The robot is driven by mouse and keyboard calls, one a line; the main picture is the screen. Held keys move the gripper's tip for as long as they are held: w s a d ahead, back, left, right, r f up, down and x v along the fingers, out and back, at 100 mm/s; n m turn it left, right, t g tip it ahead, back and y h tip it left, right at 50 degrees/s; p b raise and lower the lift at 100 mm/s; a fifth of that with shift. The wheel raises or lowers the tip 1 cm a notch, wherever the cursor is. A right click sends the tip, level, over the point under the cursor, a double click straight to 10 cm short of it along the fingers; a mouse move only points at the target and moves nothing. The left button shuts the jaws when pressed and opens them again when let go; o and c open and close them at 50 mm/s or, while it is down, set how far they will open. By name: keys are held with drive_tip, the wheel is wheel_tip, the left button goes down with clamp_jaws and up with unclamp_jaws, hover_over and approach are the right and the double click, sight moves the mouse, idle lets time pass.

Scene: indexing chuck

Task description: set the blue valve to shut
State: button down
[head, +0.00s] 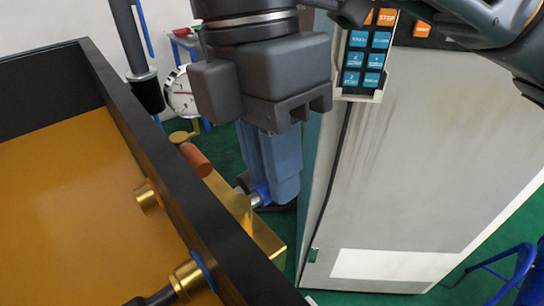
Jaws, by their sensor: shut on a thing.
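My gripper (268,190) hangs down at the centre of the head view, just outside the black wall of the bin. Its blue-grey fingers are shut on the blue valve (262,194), of which only a small blue patch shows at the fingertips. The fingers hide most of its handle, so I cannot tell its angle or setting. A brass body (232,200) sits just left of the fingertips, on the outer side of the bin wall.
The black-walled bin (135,135) with a gold floor fills the left. An orange-brown cylinder (195,159) stands close left of my gripper. Brass fittings (188,276) with coloured rings line the inner wall. A grey cabinet (415,150) with a keypad (367,52) stands close at right.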

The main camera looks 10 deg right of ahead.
drive_tip(key=shift+s+r+m+p, duration=0.1)
drive_tip(key=shift+m+p, duration=0.2)
drive_tip(key=m+p, duration=0.2)
drive_tip(key=shift+s+d+m+y, duration=0.3)
drive_tip(key=shift+s+d+m, duration=0.05)
drive_tip(key=shift+s+m, duration=0.05)
drive_tip(key=s+m, duration=0.1)
drive_tip(key=m, duration=0.2)
drive_tip(key=s+m+y, duration=0.1)
drive_tip(key=m, duration=0.2)
drive_tip(key=s+m, duration=0.1)
drive_tip(key=m, duration=0.2)
drive_tip(key=shift+s+m+y, duration=0.2)
drive_tip(key=shift+m+y, duration=0.2)
drive_tip(key=shift+s+a+m+t+y, duration=0.1)
drive_tip(key=shift+s+a+m, duration=0.1)
drive_tip(key=shift+m, duration=0.6)
drive_tip(key=shift+s+a+m+t+y, duration=0.15)
drive_tip(key=shift+s+m, duration=0.1)
drive_tip(key=shift+m, duration=0.55)
drive_tip(key=shift+s+a+m+t+y, duration=0.1)
drive_tip(key=shift+s+a+m, duration=0.1)
drive_tip(key=shift+m, duration=0.6)
drive_tip(key=c, duration=1.1)
unclamp_jaws()
drive_tip(key=shift+o, duration=0.3)
